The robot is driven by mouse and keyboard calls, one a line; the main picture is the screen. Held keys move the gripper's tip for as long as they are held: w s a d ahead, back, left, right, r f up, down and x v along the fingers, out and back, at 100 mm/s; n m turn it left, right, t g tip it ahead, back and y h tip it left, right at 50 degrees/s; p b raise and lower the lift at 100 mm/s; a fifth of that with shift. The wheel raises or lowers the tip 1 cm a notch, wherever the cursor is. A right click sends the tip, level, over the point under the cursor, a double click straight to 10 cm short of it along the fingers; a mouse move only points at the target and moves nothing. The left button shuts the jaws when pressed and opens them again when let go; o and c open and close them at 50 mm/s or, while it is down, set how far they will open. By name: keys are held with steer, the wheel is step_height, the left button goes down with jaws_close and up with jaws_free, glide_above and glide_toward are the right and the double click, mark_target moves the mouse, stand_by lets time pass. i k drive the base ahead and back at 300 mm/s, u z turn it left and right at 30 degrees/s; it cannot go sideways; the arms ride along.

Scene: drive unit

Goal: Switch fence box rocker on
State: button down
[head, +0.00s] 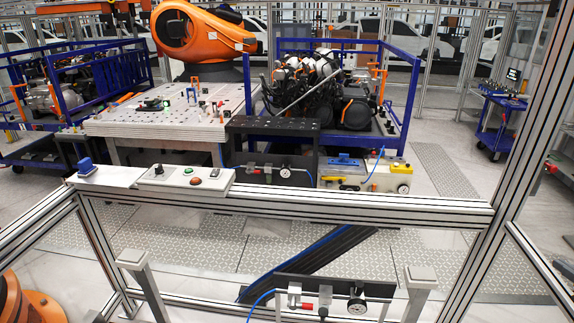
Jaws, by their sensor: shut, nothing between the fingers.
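A light grey control box (172,183) sits on top of the fence's aluminium rail. Its face carries a small dark switch (158,170), a green button (187,171) and a red button (196,181). Left of it on the same rail is a second pale box (103,178) with a raised blue part (87,165). I cannot tell for sure which of these is the rocker, and its on or off position is too small to read. My gripper is not in view.
The fence rail (380,205) crosses the view, with a tall post (510,150) at right. Behind it stand a perforated worktable (130,122), an orange robot arm (195,35) and a blue-framed engine rack (400,95). A gauge panel (325,291) is low in front.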

mark_target(214, 173)
steer(key=u, duration=0.05)
steer(key=i, duration=1.65)
steer(key=u, duration=2.65)
